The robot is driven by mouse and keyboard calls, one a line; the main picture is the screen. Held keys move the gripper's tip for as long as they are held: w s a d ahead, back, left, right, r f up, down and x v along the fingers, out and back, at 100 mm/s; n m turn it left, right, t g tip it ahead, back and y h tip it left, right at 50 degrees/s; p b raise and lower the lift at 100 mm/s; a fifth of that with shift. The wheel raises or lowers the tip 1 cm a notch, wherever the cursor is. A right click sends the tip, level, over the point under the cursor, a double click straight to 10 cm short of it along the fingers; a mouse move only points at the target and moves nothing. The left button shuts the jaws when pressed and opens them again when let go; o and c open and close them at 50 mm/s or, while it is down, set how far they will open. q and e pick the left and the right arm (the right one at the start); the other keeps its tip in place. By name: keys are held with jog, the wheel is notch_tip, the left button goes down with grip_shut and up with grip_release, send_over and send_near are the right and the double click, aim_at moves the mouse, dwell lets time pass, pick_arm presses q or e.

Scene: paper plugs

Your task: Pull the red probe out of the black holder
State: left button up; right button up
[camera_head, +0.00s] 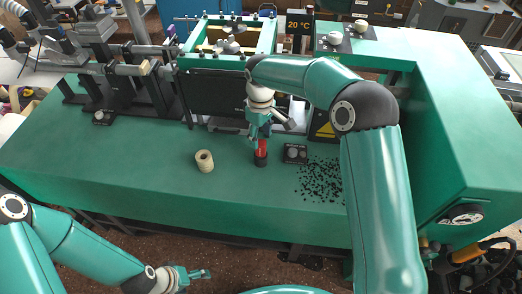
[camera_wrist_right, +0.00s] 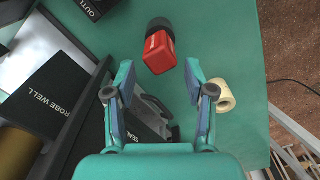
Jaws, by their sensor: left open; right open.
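The red probe (camera_head: 261,146) stands upright in the black holder (camera_head: 260,159) on the green table. In the right wrist view the red probe (camera_wrist_right: 159,52) lies just beyond the fingertips, with the black holder (camera_wrist_right: 160,24) behind it. My right gripper (camera_head: 261,137) is above the probe, fingers pointing down. In the right wrist view my right gripper (camera_wrist_right: 160,80) is open, with nothing clearly between its fingers. My left gripper (camera_head: 200,274) is open and empty, low in front of the table, away from the probe.
A cream ring-shaped roll (camera_head: 204,161) stands left of the holder. The table's left front is clear.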

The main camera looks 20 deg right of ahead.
aim_at(261, 152)
jog(key=shift+f+b, duration=0.75)
jog(key=shift+f, duration=0.6)
grip_shut()
